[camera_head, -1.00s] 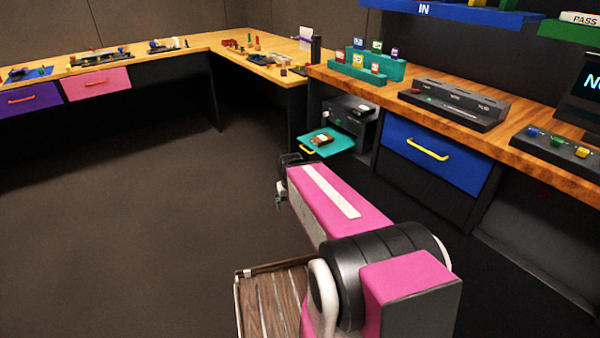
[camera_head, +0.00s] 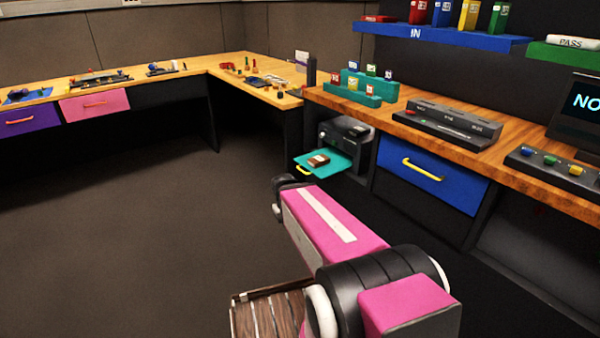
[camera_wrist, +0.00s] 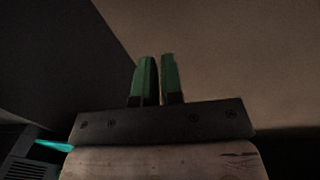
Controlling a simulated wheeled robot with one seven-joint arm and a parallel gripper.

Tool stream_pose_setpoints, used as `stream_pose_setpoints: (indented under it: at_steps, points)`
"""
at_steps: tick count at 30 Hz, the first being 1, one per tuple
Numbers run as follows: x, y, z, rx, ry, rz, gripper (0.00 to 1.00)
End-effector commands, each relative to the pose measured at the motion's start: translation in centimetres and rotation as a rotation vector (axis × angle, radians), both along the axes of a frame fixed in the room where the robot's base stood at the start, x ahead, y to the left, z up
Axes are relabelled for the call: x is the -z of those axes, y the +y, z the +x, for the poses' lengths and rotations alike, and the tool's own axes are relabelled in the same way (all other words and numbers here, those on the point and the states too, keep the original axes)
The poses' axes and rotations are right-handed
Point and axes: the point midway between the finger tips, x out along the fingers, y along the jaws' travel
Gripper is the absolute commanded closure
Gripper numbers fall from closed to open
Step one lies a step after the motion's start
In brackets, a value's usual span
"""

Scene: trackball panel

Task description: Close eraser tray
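The eraser tray (camera_head: 335,159) is a flat teal tray with a yellow handle (camera_head: 303,171). It sticks out of a black unit (camera_head: 347,140) under the right-hand counter, so it stands open. A brown eraser (camera_head: 318,160) with a pale label lies on it. In the wrist view a teal sliver (camera_wrist: 55,146), which looks like the tray's edge, shows at the lower left. My gripper (camera_wrist: 159,58) has two green fingers close together with only a thin gap, and nothing shows between them. In the head view my arm hides the fingers; its end is in front of the tray, apart from it.
A blue drawer (camera_head: 432,169) with a yellow handle is right of the black unit. The wooden counter (camera_head: 470,153) overhangs both. Purple (camera_head: 30,121) and pink (camera_head: 95,104) drawers are at the far left. The grey floor (camera_head: 130,230) left of my arm is clear.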

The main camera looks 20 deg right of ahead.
Motion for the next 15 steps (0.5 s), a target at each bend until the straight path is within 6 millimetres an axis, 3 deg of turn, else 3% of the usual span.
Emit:
stream_pose_setpoints:
  at_steps: [8,15]
  points:
    - [0.5,-1.9,7.3,-0.554,0.137,-0.402,1.00]
    - [-1.7,-1.4,15.1,-1.045,0.402,-0.815,1.00]
